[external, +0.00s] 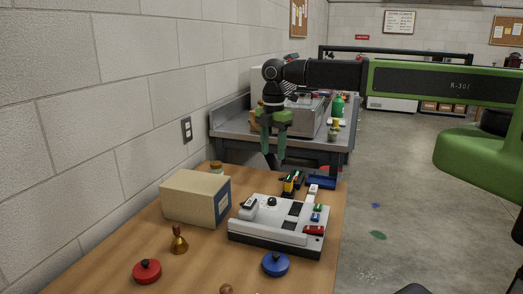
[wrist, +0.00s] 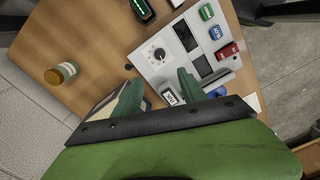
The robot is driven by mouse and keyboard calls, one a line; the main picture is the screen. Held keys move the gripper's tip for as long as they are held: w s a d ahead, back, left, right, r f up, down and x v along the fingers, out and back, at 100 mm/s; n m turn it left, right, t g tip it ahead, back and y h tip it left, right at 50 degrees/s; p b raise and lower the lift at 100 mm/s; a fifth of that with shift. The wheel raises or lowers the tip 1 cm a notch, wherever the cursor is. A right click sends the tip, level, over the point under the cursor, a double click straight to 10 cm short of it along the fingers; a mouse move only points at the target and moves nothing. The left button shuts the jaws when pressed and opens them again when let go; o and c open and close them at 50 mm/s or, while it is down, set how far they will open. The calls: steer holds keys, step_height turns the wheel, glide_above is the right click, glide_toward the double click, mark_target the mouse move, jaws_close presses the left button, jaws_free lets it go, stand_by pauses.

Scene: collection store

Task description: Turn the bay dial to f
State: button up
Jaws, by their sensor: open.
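The bay dial (external: 272,201) is a small dark knob on the top of a white-grey console (external: 262,238) on the wooden table. In the wrist view the dial (wrist: 159,54) shows as a round knob on a pale face with marks around it. The marks are too small to read, so I cannot tell its setting. My gripper (external: 273,155) points down, open and empty, well above the table near the console's far side. In the wrist view the dial lies just beyond the space between my two green fingers (wrist: 159,80), apart from them.
The console also carries a small display (wrist: 169,97), dark panels, and green, blue and red (wrist: 228,51) parts. A cardboard box (external: 190,197) stands left of it. A blue knobbed disc (external: 275,264), a red one (external: 147,271) and a brass bell-like object (external: 179,240) are in front.

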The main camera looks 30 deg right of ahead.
mark_target(272, 199)
step_height(272, 199, down, 18)
steer(key=b, duration=1.7)
steer(key=shift+r, duration=0.3)
jaws_close()
